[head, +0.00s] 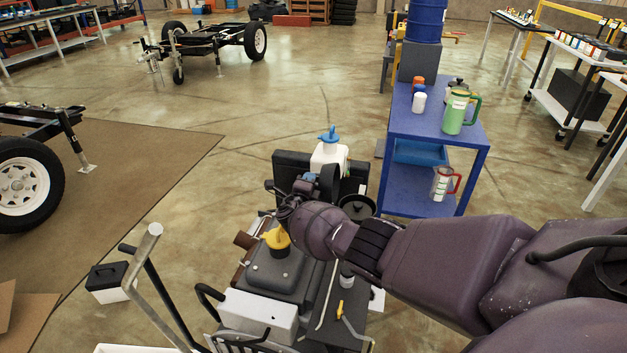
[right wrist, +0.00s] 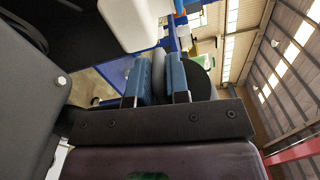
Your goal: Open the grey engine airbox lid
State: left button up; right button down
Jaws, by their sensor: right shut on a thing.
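The engine has a grey top cover (head: 276,268) with a yellow cap (head: 277,238); a grey bolted surface (right wrist: 30,95) shows at left in the right wrist view. My right gripper (head: 307,181) is at the engine's far end, its fingers small and partly hidden by its own wrist. In the right wrist view its blue finger pads (right wrist: 159,82) are shut on a narrow grey part, which looks like part of the airbox lid (right wrist: 158,72). A dark rounded part sits just behind the right finger. How far the lid is open cannot be told. My left gripper is out of view.
A white bottle with a blue cap (head: 329,153) stands just beyond the gripper. A blue cart (head: 395,155) with a green jug (head: 458,112) is to the right. A metal handle (head: 148,245) rises at front left.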

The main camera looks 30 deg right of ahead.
jog(key=shift+w+a+f+n, duration=0.15)
jog(key=shift+a+f+n, duration=0.15)
jog(key=shift+f+n, duration=0.3)
jog(key=shift+f, duration=0.1)
jog(key=c, duration=1.2)
grip_release()
jog(key=shift+o, duration=0.2)
jog(key=shift+r, duration=0.2)
